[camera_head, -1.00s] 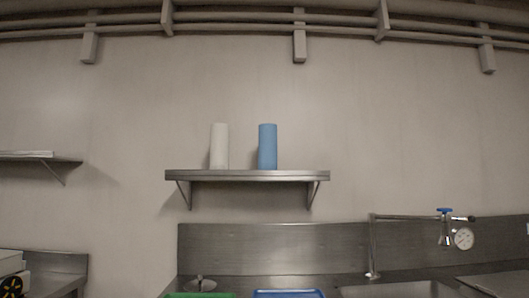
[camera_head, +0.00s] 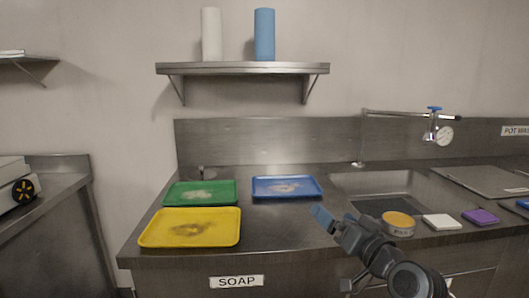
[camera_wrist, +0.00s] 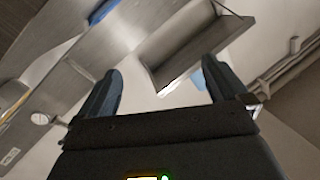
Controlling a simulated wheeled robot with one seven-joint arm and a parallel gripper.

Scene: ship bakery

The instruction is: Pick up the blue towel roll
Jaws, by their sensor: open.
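The blue towel roll (camera_head: 264,34) stands upright on the steel wall shelf (camera_head: 240,69), right of a white roll (camera_head: 210,34). In the wrist view, a blue patch beside the shelf's far side (camera_wrist: 206,78) looks like the roll, partly hidden by a finger. My gripper (camera_head: 322,218) is in front of the counter, well below and to the right of the shelf, apart from the roll. In the wrist view my gripper (camera_wrist: 160,80) has its two fingers spread with nothing between them.
Green (camera_head: 201,192), yellow (camera_head: 191,228) and blue (camera_head: 287,188) trays lie on the steel counter below the shelf. A sink (camera_head: 380,205) with a faucet (camera_head: 361,140) is to the right.

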